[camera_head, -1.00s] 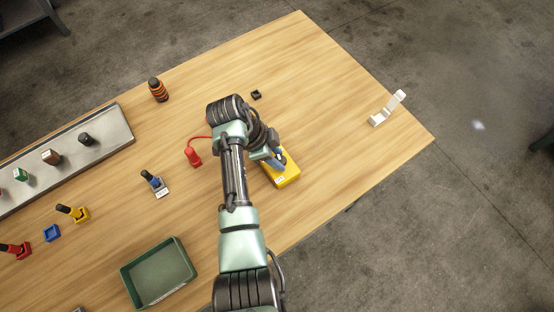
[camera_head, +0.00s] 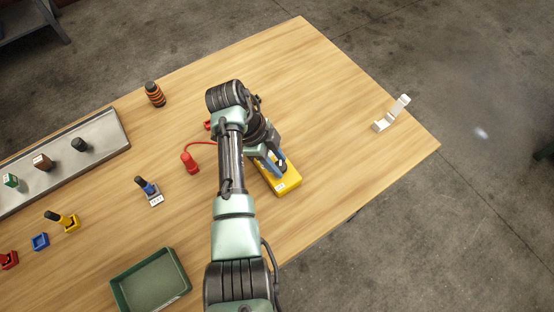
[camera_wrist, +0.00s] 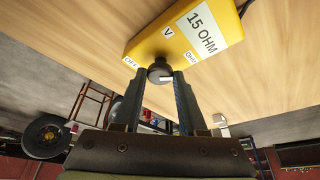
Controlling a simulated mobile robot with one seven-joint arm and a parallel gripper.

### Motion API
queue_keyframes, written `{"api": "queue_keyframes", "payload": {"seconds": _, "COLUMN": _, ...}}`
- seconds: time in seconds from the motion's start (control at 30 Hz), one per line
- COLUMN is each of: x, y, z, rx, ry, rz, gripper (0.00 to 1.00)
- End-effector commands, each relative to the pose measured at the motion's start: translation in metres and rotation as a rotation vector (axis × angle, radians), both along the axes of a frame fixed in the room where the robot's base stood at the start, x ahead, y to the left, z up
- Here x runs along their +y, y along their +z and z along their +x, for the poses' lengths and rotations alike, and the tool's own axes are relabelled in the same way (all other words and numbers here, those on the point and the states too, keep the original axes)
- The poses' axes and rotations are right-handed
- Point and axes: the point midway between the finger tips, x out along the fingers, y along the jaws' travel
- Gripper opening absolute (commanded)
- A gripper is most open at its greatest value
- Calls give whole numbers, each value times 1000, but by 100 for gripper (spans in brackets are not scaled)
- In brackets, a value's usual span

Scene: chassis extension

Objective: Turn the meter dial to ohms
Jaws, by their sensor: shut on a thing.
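The yellow meter (camera_head: 288,185) lies on the wooden table near its right front edge. In the wrist view the meter (camera_wrist: 150,45) shows a display (camera_wrist: 206,24) reading "15 OHM". Labels OFF, V and OHM surround its black dial (camera_wrist: 159,70). A pale mark on the dial points to the right, toward the OHM label (camera_wrist: 191,57). My gripper (camera_wrist: 163,80) is shut on the dial, with one finger on each side of it. In the head view my gripper (camera_head: 274,168) is at the meter, and the dial is hidden.
A red probe (camera_head: 190,163) with a red lead stands left of my arm. A white bracket (camera_head: 391,114) stands right; table between is clear.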

Motion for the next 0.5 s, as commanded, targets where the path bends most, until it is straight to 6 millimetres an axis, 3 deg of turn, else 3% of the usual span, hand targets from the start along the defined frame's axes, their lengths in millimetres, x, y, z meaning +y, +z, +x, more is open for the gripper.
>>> {"api": "queue_keyframes", "payload": {"seconds": 0.1, "x": 0, "y": -1, "z": 0, "rx": 1, "ry": 0, "rz": 1, "gripper": 0}}
{"api": "queue_keyframes", "payload": {"seconds": 0.13, "x": 0, "y": -1, "z": 0, "rx": 1, "ry": 0, "rz": 1, "gripper": 43}}
{"api": "queue_keyframes", "payload": {"seconds": 0.3, "x": 0, "y": -1, "z": 0, "rx": 1, "ry": 1, "rz": 1, "gripper": 72}}
{"api": "queue_keyframes", "payload": {"seconds": 0.5, "x": 0, "y": 0, "z": 0, "rx": 0, "ry": 1, "rz": 0, "gripper": 72}}
